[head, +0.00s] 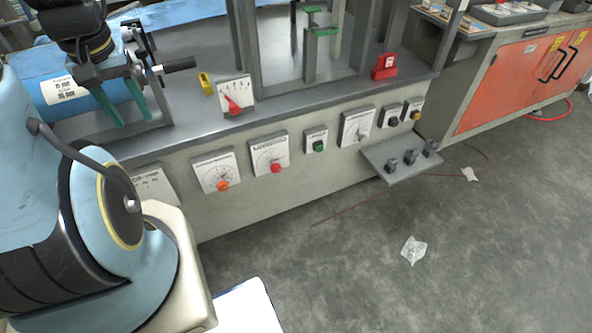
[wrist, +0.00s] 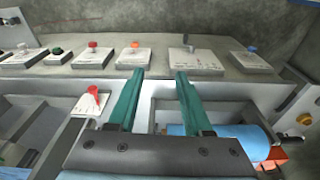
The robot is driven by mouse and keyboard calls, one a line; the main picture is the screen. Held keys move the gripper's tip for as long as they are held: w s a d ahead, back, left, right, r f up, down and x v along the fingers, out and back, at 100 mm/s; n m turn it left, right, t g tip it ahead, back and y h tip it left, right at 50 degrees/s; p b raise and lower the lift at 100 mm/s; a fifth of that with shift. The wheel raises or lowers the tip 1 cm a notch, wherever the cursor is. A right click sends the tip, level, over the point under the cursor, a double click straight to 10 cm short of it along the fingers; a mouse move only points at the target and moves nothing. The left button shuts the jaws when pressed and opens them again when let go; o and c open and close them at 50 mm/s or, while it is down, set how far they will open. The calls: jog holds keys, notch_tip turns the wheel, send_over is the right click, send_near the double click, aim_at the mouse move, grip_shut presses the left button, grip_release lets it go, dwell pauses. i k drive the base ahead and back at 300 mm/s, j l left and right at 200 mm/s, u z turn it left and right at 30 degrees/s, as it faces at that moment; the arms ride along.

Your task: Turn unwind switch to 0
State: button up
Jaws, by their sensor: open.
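My gripper (head: 134,121) is open and empty, its two green fingers apart above the machine's left end; they also show in the wrist view (wrist: 160,73). The machine's front carries a row of switch plates. A pale plate (head: 152,184) is partly behind my arm; in the wrist view a plate with a small upright knob (wrist: 187,43) stands beyond my fingertips. Other plates have an orange knob (head: 222,186) and a red knob (head: 275,168). I cannot read which plate is the unwind switch.
A blue roll (head: 75,99) lies near my gripper. A small shelf (head: 398,172) juts from the front at the right. The floor before the machine is mostly clear.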

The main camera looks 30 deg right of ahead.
aim_at(276, 168)
jog(key=k+l, duration=2.15)
jog(key=l, duration=0.25)
jog(key=i+l+u, duration=0.15)
jog(key=l, duration=0.35)
jog(key=l+u, duration=0.15)
jog(key=l, duration=0.4)
jog(key=k+l+u, duration=0.15)
jog(key=k+l, duration=0.15)
jog(key=l+u, duration=0.25)
jog(key=l, duration=0.65)
jog(key=l+u, duration=0.25)
jog(key=l, duration=0.65)
jog(key=i+j+u, duration=0.45)
jog(key=i+u, duration=0.2)
jog(key=i, duration=0.2)
jog(key=i+u, duration=0.35)
jog(key=i+j, duration=0.05)
jog(key=i, duration=0.05)
